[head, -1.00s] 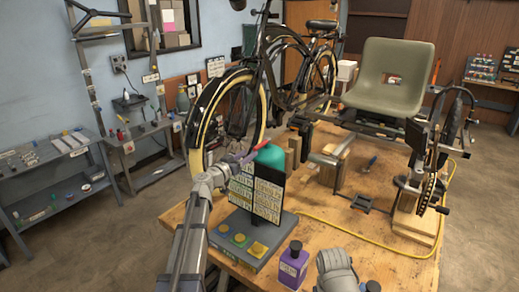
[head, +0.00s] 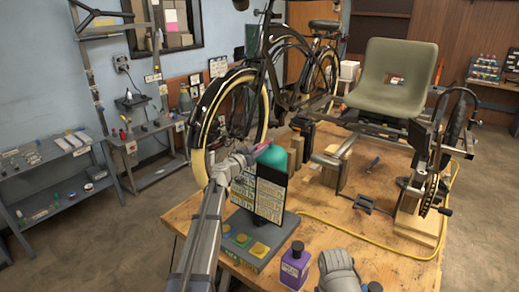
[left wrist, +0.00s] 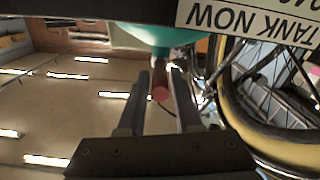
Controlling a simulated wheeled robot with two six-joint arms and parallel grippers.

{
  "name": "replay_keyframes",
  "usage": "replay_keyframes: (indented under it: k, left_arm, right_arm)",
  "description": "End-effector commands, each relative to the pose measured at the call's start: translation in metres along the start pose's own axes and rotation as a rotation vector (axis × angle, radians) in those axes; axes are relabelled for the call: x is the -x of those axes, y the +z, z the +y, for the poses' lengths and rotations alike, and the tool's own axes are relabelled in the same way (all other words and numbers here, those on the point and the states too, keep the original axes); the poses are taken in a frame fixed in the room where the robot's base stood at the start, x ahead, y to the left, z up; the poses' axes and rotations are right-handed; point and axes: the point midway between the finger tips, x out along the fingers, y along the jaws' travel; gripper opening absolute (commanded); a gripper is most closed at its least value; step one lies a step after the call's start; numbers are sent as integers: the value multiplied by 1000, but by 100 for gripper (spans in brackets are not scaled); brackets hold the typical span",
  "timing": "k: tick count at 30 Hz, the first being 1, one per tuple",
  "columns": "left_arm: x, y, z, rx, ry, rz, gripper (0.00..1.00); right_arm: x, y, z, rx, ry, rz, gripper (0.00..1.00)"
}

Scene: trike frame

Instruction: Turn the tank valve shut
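The teal tank (head: 273,156) stands behind a black sign panel on the wooden bench; its rounded end also shows in the left wrist view (left wrist: 150,36). A slim reddish-pink valve handle (head: 261,153) sticks out at the tank's left side, partly covered by my gripper. In the left wrist view its round red end (left wrist: 160,93) lies between the two fingers. My left gripper (head: 246,158) is at the handle, beside the tank. Its fingers (left wrist: 161,95) stand apart with slight gaps at the red end, so no grip shows.
A black sign panel (head: 259,196) on a grey button base (head: 246,246) stands close to the tank. A purple bottle (head: 294,268) is at the bench's front. A bicycle (head: 262,85) stands behind. A yellow cable (head: 340,229) crosses the bench (head: 325,214).

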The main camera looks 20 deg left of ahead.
Motion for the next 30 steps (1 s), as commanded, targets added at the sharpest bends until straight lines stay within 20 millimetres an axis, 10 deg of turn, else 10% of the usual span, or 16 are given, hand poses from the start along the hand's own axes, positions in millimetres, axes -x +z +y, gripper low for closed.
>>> replay_keyframes:
  k: [8,30]
  left_arm:
    - [0,0,0,0,0,0,0]
    - [0,0,0,0,0,0,0]
  right_arm:
    - [0,0,0,0,0,0,100]
    - [0,0,0,0,0,0,100]
